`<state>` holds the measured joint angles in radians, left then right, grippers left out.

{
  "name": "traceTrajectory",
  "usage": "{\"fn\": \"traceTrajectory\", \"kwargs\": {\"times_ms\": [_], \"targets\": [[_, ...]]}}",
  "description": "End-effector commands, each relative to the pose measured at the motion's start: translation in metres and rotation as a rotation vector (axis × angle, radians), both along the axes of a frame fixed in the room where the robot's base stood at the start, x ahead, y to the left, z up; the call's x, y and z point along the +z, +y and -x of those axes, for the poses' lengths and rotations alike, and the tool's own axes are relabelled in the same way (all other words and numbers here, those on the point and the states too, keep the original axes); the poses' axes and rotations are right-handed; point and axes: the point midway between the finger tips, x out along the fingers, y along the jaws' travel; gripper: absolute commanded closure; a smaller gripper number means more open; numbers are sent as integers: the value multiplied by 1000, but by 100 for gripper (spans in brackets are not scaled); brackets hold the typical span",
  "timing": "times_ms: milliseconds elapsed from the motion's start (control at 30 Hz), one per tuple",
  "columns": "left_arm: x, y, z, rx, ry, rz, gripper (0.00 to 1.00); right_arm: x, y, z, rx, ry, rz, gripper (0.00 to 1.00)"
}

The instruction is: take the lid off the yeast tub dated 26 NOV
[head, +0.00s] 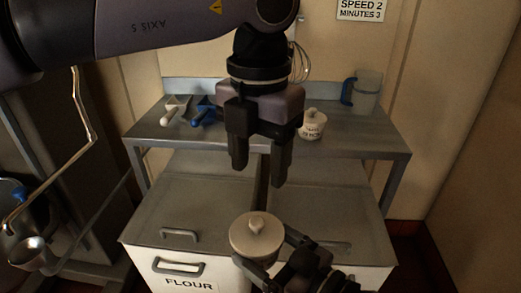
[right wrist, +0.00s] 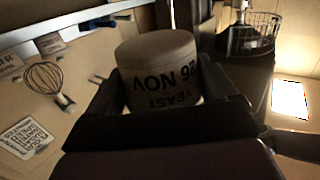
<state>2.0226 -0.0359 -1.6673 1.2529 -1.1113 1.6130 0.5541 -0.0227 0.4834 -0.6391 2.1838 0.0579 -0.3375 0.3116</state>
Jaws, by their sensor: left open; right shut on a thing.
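The cream yeast tub (right wrist: 160,75) shows in the right wrist view, upside down, with "YEAST" and "26 NOV" on its side. My right gripper (right wrist: 164,92) is shut on its body, one finger on each side. In the head view its round lid (head: 250,240), with a knob in the middle, faces up and is on the tub. My right gripper (head: 270,254) comes in there from the lower right. My left gripper (head: 259,172) is open and empty, pointing down above the lid, clear of it. The lid is hidden in the right wrist view.
A second lidded tub (head: 312,126) stands on the grey table (head: 365,143); its small label is unclear. Scoops (head: 203,112) and a jug (head: 367,92) are also there. The flour bin (head: 165,205) is below the held tub.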

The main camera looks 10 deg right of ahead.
Motion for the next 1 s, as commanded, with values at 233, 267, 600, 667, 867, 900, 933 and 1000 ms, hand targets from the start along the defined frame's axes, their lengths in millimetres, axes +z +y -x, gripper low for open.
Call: {"fn": "traceTrajectory", "kwargs": {"times_ms": [233, 267, 600, 667, 867, 900, 933, 1000], "targets": [[-48, 0, 1, -1, 6, 0, 44, 1, 0, 0, 0, -2, -1, 68], [-54, 0, 1, -1, 5, 1, 44, 1, 0, 0, 0, -2, -1, 68], [-101, 0, 1, 0, 3, 2, 44, 1, 0, 0, 0, -2, -1, 68], [-104, 0, 1, 0, 3, 3, 44, 1, 0, 0, 0, -2, -1, 68], [-107, 0, 1, 0, 3, 4, 44, 1, 0, 0, 0, -2, -1, 68], [-107, 0, 1, 0, 3, 4, 44, 1, 0, 0, 0, -2, -1, 68], [-107, 0, 1, 0, 3, 4, 44, 1, 0, 0, 0, -2, -1, 68], [-107, 0, 1, -1, 3, 4, 44, 1, 0, 0, 0, -2, -1, 68]]}}
